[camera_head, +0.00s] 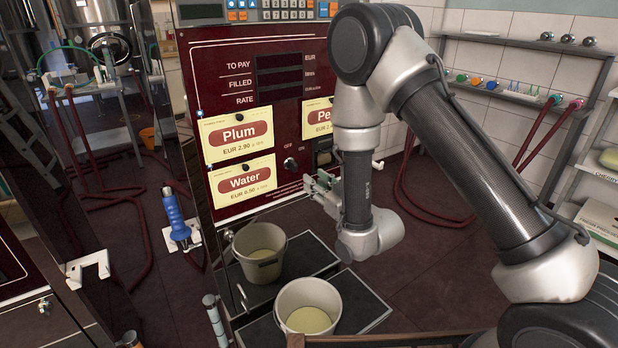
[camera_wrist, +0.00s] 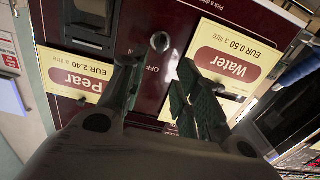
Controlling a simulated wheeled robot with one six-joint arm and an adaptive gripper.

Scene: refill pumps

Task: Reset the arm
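My arm (camera_head: 435,130) reaches from the lower right toward the dark red pump panel (camera_head: 225,75), bent at a high elbow. My gripper (camera_head: 325,190) is in front of the lower panel, just right of and below the OFF/ON knob (camera_head: 290,163). In the wrist view my gripper (camera_wrist: 157,80) has its green-grey fingers apart, with nothing between them. The round knob (camera_wrist: 160,42) shows beyond the fingertips. The picture there is turned over, and whether the fingers touch the panel cannot be told.
Plum (camera_head: 239,135) and Water (camera_head: 243,182) signs are on the panel; the Pear sign (camera_wrist: 82,75) is partly hidden by my arm in the head view. Two buckets (camera_head: 259,252) (camera_head: 308,305) stand below. A blue nozzle (camera_head: 175,214) hangs left. Shelves (camera_head: 520,95) stand right.

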